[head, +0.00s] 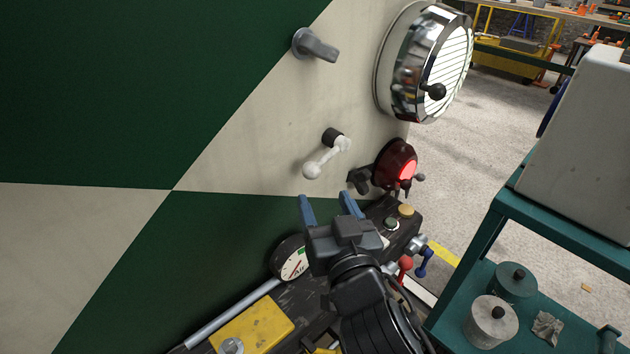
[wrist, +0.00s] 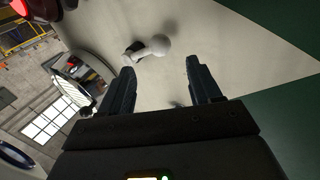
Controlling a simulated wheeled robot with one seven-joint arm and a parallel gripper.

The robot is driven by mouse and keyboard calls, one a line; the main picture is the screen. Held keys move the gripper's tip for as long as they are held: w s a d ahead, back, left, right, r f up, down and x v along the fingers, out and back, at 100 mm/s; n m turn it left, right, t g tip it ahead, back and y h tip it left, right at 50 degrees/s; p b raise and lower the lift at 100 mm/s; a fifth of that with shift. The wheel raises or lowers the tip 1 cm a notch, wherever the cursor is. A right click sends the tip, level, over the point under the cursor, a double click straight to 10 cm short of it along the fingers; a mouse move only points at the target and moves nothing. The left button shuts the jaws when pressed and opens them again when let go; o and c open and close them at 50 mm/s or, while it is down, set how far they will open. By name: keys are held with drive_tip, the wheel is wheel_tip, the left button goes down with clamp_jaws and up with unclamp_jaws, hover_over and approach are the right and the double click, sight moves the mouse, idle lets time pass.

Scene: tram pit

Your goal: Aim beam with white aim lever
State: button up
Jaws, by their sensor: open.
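The white aim lever (head: 327,159) sticks out from a black pivot on the cream part of the panel, its round knob at the lower left. In the wrist view the lever's knob (wrist: 158,46) lies just beyond the fingertips, between them. My gripper (head: 327,203) is open and empty, its blue fingers pointing up at the panel below the lever, apart from it. The gripper's dark fingers also show in the wrist view (wrist: 160,72). A large chrome headlamp (head: 425,62) with a lit, ribbed glass is at the upper right of the panel.
A grey knob (head: 315,45) is above the lever. A lit red lamp (head: 396,165) is at its right. Below are a round gauge (head: 292,259), red lever (head: 405,265) and blue lever (head: 424,262). A teal cart (head: 545,235) stands at the right.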

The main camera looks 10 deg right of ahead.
sight(312, 176)
drive_tip(key=w, duration=0.5)
drive_tip(key=w+a+p, duration=0.1)
drive_tip(key=w, duration=0.1)
drive_tip(key=shift+w, duration=0.3)
drive_tip(key=shift+a+r, duration=0.1)
drive_tip(key=shift+a, duration=0.05)
clamp_jaws()
